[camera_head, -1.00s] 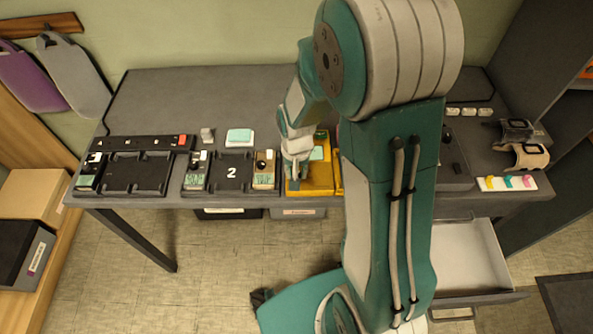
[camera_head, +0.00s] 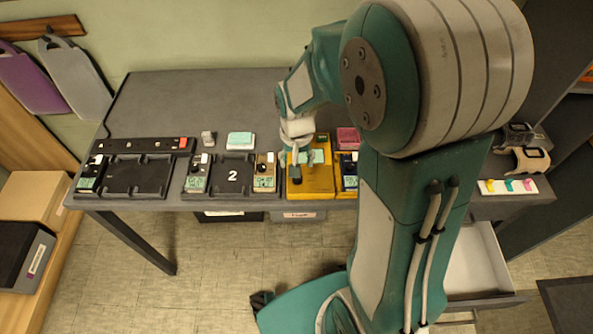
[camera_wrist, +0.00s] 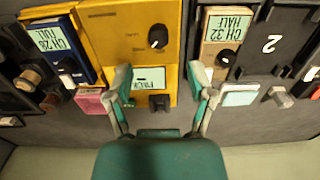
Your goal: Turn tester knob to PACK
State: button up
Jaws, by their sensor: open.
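The yellow tester (camera_head: 322,187) sits at the table's front edge, right of the panel marked 2. It also fills the upper middle of the wrist view (camera_wrist: 112,36). Its black knob (camera_wrist: 157,37) has a white mark pointing down and slightly left in the wrist view. In the head view the dark knob (camera_head: 295,175) is in front of my gripper (camera_head: 298,158). The tester's display (camera_wrist: 152,78) is upside down in the wrist view and appears to read PACK. My gripper (camera_wrist: 161,92) is open and empty, its fingers on either side of the display, apart from the knob.
A blue unit (camera_wrist: 75,45) stands beside the tester, and a tan unit (camera_head: 265,172) on its other side. A pink block (camera_head: 347,137) and a pale teal block (camera_head: 240,139) lie behind. The table's back left is clear. My arm hides much of the right side.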

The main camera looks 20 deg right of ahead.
notch_tip(320, 180, up, 6)
jog(key=shift+f, duration=0.25)
dwell(0.4)
